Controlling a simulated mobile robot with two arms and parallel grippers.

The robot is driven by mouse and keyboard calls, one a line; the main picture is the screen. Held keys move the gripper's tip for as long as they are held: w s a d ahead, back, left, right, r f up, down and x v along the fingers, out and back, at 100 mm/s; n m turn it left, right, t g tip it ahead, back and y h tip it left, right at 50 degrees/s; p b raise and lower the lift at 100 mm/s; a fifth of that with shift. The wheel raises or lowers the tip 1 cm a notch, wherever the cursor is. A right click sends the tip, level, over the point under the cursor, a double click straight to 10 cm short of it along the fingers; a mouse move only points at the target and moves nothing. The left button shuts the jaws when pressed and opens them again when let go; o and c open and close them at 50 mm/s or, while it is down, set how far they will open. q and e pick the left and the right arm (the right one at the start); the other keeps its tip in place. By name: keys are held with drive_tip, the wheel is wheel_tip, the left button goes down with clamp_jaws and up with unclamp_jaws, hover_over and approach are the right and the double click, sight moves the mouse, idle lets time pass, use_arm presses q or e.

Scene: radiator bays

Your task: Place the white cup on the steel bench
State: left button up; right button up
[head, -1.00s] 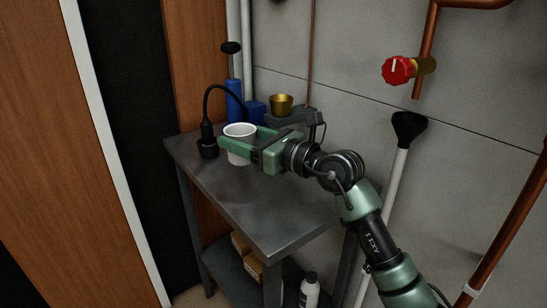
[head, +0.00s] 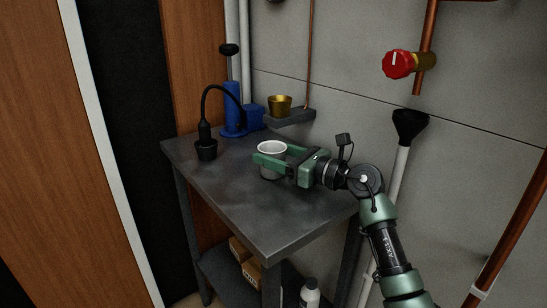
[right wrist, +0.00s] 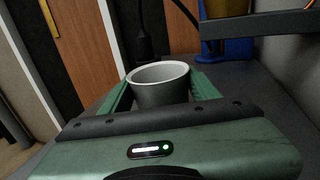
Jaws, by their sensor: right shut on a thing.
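The white cup (head: 272,147) is upright between the fingers of my right gripper (head: 270,158), over the middle of the steel bench (head: 218,192). The fingers are shut on the cup's sides. In the right wrist view the cup (right wrist: 160,88) shows its pale rim and shaded grey wall, with a green finger on each side. Its base is mostly hidden, so I cannot tell whether it touches the bench top. My left gripper is not in view.
A black lamp-like thing (head: 206,148) stands at the bench's left edge. A blue tool (head: 233,115) is at the back. A brass cup (head: 279,104) sits on a small wall shelf (head: 292,117). The front of the bench top is clear.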

sight(284, 157)
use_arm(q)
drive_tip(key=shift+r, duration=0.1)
use_arm(e)
drive_tip(key=shift+f, duration=0.1)
drive_tip(key=o, duration=1.4)
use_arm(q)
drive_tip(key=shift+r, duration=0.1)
use_arm(e)
drive_tip(key=shift+o, duration=0.2)
drive_tip(key=v, duration=0.6)
drive_tip(key=shift+s+d+p, duration=0.2)
drive_tip(key=shift+d+p, duration=0.05)
drive_tip(key=shift+p, duration=0.05)
drive_tip(key=shift+s+d, duration=0.3)
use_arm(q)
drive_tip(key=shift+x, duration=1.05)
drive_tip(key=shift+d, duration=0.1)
